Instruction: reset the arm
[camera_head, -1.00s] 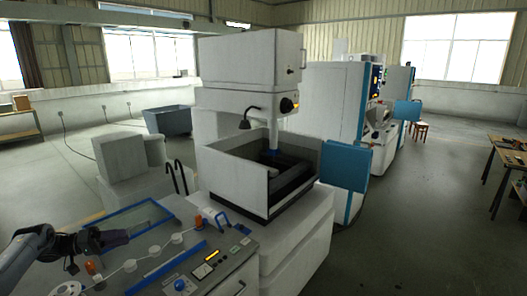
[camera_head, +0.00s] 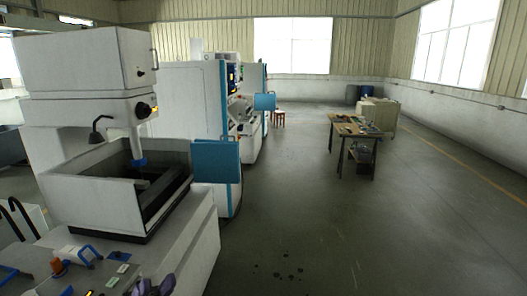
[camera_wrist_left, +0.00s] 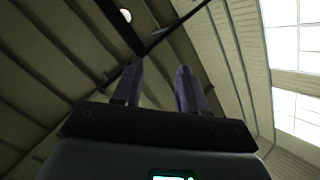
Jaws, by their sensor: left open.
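My left gripper (camera_head: 153,287) shows only as dark purple fingers at the bottom edge of the head view, in front of the control panel of the near machine. The rest of that arm is out of this view. In the left wrist view the gripper (camera_wrist_left: 160,70) points up towards the shed roof. Its two purple fingers stand apart with nothing between them. My right gripper is in neither view.
The white erosion machine (camera_head: 85,62) with its open tank (camera_head: 95,203) stands close on the left. A blue panel (camera_head: 216,161) sticks out beside it. A workbench (camera_head: 352,127) with tools stands farther right. The floor (camera_head: 300,220) between is clear.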

